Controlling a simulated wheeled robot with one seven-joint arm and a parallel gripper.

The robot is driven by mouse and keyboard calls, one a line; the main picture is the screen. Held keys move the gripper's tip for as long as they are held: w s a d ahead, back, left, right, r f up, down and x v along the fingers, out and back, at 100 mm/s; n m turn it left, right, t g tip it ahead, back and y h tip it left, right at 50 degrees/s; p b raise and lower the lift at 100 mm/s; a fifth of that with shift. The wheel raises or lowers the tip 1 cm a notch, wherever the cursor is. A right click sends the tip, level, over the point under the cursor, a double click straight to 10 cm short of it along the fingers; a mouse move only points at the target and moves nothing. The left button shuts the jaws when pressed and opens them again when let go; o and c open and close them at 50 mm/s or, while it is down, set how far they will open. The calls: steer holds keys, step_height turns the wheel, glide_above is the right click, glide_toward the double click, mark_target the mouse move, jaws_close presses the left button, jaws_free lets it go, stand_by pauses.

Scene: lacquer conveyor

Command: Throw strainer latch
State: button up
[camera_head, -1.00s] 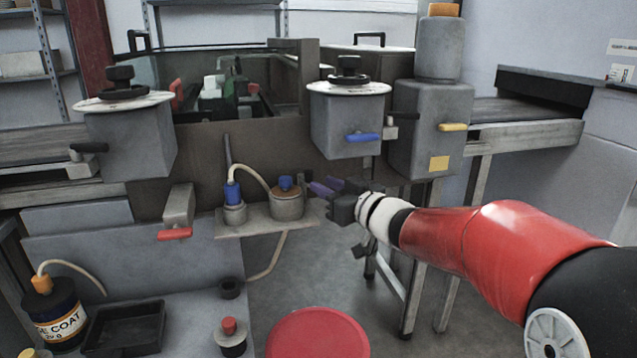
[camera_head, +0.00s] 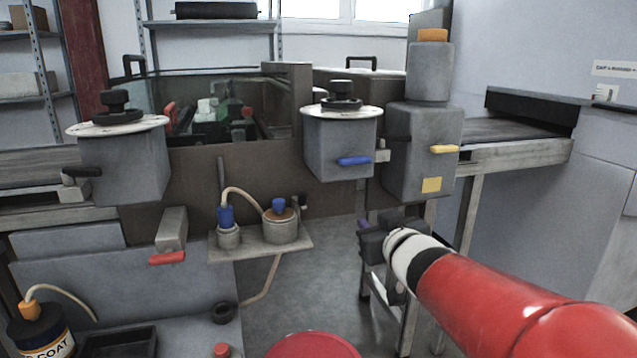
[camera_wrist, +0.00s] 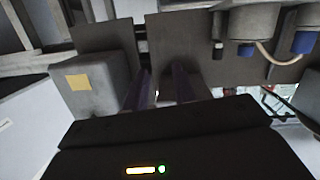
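No part is marked as the strainer latch, and I cannot tell which lever it is. A blue lever (camera_head: 353,160) is on the middle grey box (camera_head: 345,135), and a yellow lever (camera_head: 444,149) is on the right grey housing (camera_head: 415,170). A red lever (camera_head: 167,258) is on a small grey block (camera_head: 172,228) at lower left. A black lever (camera_head: 80,172) is at the left box (camera_head: 125,165). My gripper (camera_head: 363,226) is below the middle box, touching none of them. In the wrist view its two purple fingers (camera_wrist: 160,88) are apart with nothing seen between them.
A small shelf (camera_head: 300,243) with two blue-capped pots is left of my gripper. A conveyor (camera_head: 520,150) runs off to the right. A red round top (camera_head: 312,347) stands low in front. A coating bottle (camera_head: 40,335) and black tray (camera_head: 120,345) are at lower left.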

steer(key=s+d+f+m+g+h, duration=0.2)
steer(key=s+d+f+m+h, duration=0.1)
steer(key=s+d+h, duration=0.3)
steer(key=s+a+f+g+y, duration=0.1)
steer(key=s+f+g, duration=0.3)
steer(key=s, duration=0.6)
steer(key=s+a+f+g+y, duration=0.1)
steer(key=s+f+g, duration=0.3)
steer(key=s, duration=0.6)
steer(key=shift+s+f+m+y, duration=0.3)
steer(key=shift+f+m, duration=0.1)
steer(key=shift+f, duration=0.55)
